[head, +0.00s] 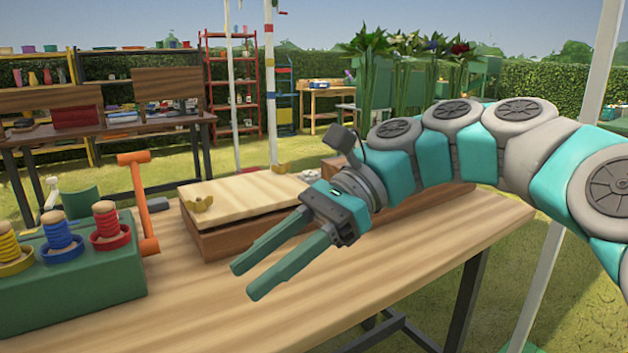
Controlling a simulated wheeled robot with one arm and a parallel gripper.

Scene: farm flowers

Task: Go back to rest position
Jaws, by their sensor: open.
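My gripper (252,276) is in the middle of the head view, at the end of my teal and grey arm, which reaches in from the right. Its two teal fingers are parallel with a gap between them, and nothing is held in it. The fingers point down and to the left over the wooden table (430,265). They are in front of a wooden box (240,195) with a light lid and a brass-coloured clasp. My arm hides part of the box.
A green block (75,285) with yellow, blue and red spools stands at the left. An orange hammer-shaped tool (140,200) is upright beside it. Behind are a workbench (105,130), a red shelf rack (222,90) and plants (400,75). The table's front middle is clear.

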